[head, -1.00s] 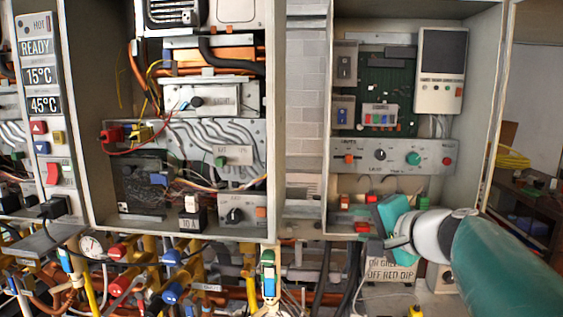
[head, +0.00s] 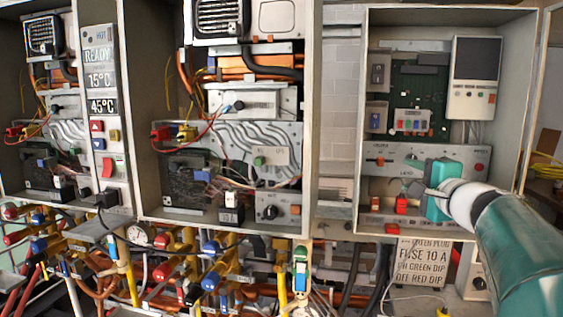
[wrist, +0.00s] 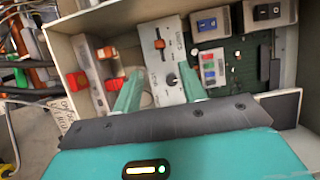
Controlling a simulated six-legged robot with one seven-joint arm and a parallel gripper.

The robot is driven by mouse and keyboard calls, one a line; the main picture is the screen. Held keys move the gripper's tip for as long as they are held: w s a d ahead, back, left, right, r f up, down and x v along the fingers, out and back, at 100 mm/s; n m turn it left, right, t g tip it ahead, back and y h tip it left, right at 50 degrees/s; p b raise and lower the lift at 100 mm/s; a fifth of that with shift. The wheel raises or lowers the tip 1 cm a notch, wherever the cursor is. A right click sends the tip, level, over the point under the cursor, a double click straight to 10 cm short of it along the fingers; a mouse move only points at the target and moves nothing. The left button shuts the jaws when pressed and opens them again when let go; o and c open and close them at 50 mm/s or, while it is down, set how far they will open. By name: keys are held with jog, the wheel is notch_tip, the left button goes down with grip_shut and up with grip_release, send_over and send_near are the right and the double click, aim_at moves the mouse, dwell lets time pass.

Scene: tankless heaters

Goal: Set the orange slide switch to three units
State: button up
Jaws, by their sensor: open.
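The orange slide switch (head: 380,161) sits at the left end of the grey control panel (head: 372,150) in the right-hand cabinet. In the wrist view the orange slide switch (wrist: 160,44) shows beyond my fingertips, in a slot of the panel marked UNITS. My gripper (head: 430,191) is in front of the panel, right of and below the switch, and hides part of the panel's right half. In the wrist view my gripper (wrist: 159,78) is open and empty, with its two fingers spread either side of the black knob (wrist: 172,80). It is apart from the switch.
Red switches (head: 401,204) stand on the cabinet floor below the panel. A green circuit board (head: 425,85) and a white display unit (head: 475,75) are above it. The cabinet's side walls bound the space. Another open cabinet with wiring (head: 225,150) stands to the left, with pipes below.

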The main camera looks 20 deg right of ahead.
aim_at(382, 163)
jog(key=x, duration=1.1)
jog(key=shift+w+d, duration=0.15)
jog(key=shift+w, duration=0.15)
jog(key=shift+c, duration=0.2)
